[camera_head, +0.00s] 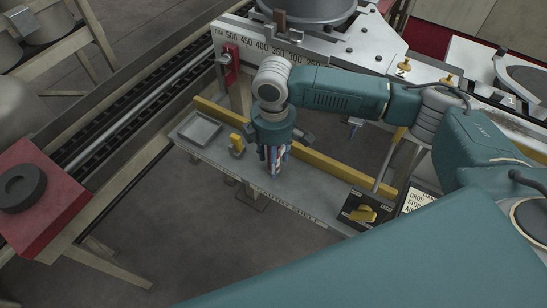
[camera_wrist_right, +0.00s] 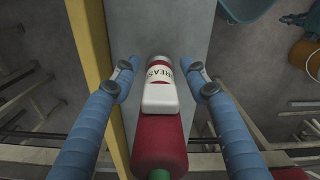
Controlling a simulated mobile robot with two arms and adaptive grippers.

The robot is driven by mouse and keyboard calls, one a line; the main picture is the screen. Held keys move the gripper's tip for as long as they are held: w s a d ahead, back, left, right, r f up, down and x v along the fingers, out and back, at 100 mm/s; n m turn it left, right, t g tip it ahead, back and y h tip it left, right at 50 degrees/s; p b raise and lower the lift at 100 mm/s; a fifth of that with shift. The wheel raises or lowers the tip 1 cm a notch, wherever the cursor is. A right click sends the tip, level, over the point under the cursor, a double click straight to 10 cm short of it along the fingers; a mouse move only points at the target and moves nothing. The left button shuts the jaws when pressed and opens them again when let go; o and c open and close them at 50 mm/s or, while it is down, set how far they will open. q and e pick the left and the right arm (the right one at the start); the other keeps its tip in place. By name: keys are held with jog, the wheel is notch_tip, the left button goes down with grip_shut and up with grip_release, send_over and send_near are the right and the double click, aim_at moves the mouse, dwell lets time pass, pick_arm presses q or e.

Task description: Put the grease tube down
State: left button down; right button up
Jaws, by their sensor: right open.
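My right gripper (camera_wrist_right: 158,74) is open, with one blue finger on each side of the tube and visible gaps between. In the head view my right gripper (camera_head: 273,168) points down over the middle of the shelf and mostly hides the tube. My left gripper is not in view.
A yellow rail (camera_head: 315,160) runs along the shelf's back edge. A square tray (camera_head: 199,130) and a yellow item (camera_head: 237,145) stand left of my gripper. A black box with a yellow knob (camera_head: 362,212) is at the right end.

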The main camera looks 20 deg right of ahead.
notch_tip(320, 180, up, 12)
jog(key=shift+r+b, duration=0.1)
jog(key=shift+b, duration=0.85)
